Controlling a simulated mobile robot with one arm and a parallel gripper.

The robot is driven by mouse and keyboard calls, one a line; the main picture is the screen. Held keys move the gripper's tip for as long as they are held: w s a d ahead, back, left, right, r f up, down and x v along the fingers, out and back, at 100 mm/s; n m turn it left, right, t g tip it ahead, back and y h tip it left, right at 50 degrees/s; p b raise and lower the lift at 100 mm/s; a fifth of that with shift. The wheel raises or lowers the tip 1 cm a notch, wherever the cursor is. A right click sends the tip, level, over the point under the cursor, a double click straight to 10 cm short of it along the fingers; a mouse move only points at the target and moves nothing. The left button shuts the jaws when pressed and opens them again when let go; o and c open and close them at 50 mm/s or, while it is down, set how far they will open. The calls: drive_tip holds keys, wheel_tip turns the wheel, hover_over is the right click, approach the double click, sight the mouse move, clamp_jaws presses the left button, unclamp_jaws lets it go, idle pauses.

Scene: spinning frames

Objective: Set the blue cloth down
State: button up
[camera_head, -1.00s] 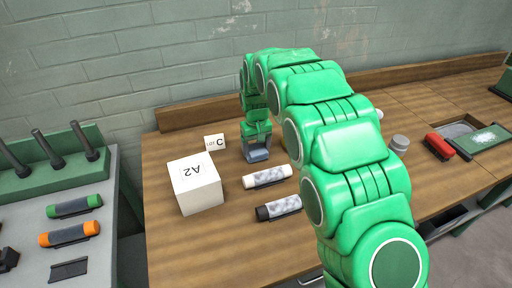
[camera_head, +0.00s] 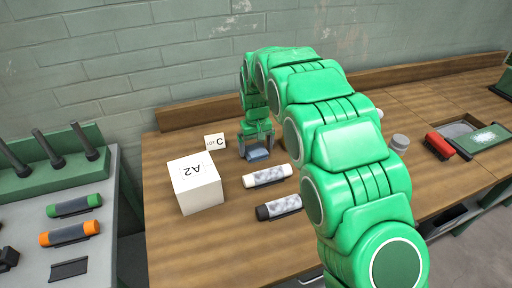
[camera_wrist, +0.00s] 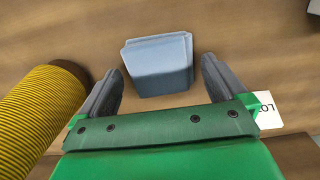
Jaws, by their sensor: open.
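The folded blue cloth (camera_head: 258,154) lies on the wooden bench top (camera_head: 215,246), right of the white card marked C. It also shows in the wrist view (camera_wrist: 158,66) as a small pale blue block shape, just ahead of the fingers. My gripper (camera_head: 257,148) is open over it, with one dark finger on each side. In the wrist view my gripper (camera_wrist: 158,88) shows clear gaps between both fingers and the cloth.
A white box marked A2 (camera_head: 195,184) stands to the front left, near the C card (camera_head: 215,142). White-labelled tubes (camera_head: 267,177) lie in front. A yellow ribbed spool (camera_wrist: 38,108) is close beside my left finger in the wrist view.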

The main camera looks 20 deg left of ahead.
sight(257, 150)
wheel_tip(257, 150, up, 12)
drive_tip(key=shift+f, duration=0.2)
idle(0.4)
drive_tip(key=s+d+r+m, duration=0.2)
drive_tip(key=s+d+r, duration=0.15)
drive_tip(key=d, duration=0.65)
drive_tip(key=s+d+r+m, duration=0.1)
drive_tip(key=s+d+r, duration=0.25)
drive_tip(key=d, duration=0.65)
drive_tip(key=s+d+r+m, duration=0.2)
drive_tip(key=s+d, duration=0.2)
drive_tip(key=d, duration=0.7)
drive_tip(key=s+d+f+m, duration=0.1)
drive_tip(key=s+d, duration=0.4)
drive_tip(key=s, duration=0.4)
drive_tip(key=s+d+f+m+g, duration=0.1)
drive_tip(key=s+d, duration=0.3)
drive_tip(key=s, duration=0.5)
drive_tip(key=s+d+f+m, duration=0.1)
drive_tip(key=s+d+m, duration=0.1)
drive_tip(key=s+d, duration=0.3)
drive_tip(key=s, duration=0.4)
drive_tip(key=shift+s+d+f+g, duration=0.25)
drive_tip(key=shift+d+f+g, duration=0.1)
drive_tip(key=shift+g, duration=0.05)
